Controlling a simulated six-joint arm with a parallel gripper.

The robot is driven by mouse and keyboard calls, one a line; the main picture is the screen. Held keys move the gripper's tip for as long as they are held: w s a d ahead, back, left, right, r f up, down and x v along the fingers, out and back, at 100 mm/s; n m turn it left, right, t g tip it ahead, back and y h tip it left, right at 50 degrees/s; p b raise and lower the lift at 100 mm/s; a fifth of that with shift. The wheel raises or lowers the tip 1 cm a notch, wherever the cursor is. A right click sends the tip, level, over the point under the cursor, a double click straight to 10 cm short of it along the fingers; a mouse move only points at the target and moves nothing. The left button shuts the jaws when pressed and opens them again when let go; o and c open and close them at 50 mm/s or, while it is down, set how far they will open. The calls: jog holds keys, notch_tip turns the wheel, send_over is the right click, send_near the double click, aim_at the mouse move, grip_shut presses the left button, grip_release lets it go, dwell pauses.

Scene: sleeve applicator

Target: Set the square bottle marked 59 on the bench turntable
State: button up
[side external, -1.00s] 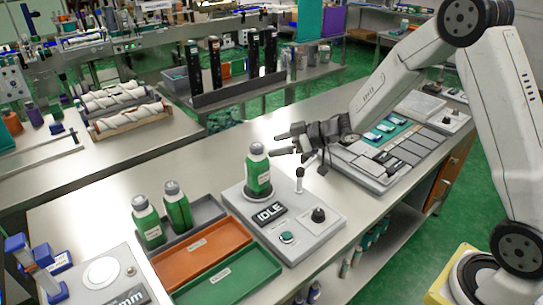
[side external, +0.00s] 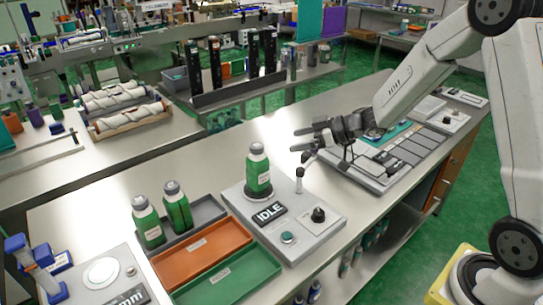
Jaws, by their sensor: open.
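A green bottle with a grey cap (side external: 258,172) stands upright on the dark round turntable (side external: 249,196) of the grey bench unit. Its number is too small to read. Two more green bottles, a left one (side external: 148,224) and a right one (side external: 177,208), stand in the grey tray (side external: 207,209); their numbers cannot be read either. My gripper (side external: 304,142) is open and empty, with its fingers pointing left. It is up and to the right of the turntable bottle, clear of it.
The bench unit has an IDLE display (side external: 269,213), a black knob (side external: 318,215) and a small upright post (side external: 299,180). Empty orange (side external: 203,252) and green (side external: 228,279) trays lie to its left. A panel with grey pads (side external: 403,155) lies under my arm.

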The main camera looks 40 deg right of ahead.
jog(key=s+f+m+g+h, duration=0.2)
jog(key=s+m+g+h, duration=0.2)
jog(key=s, duration=0.6)
jog(key=s+a+f+m+g+h, duration=0.1)
jog(key=s+f+m+g+h, duration=0.2)
jog(key=s, duration=0.6)
jog(key=shift+s+a+m+g+h, duration=0.25)
jog(key=shift+s+m+g+h, duration=0.15)
jog(key=shift+g+h, duration=0.15)
jog(key=shift+w+f, duration=0.1)
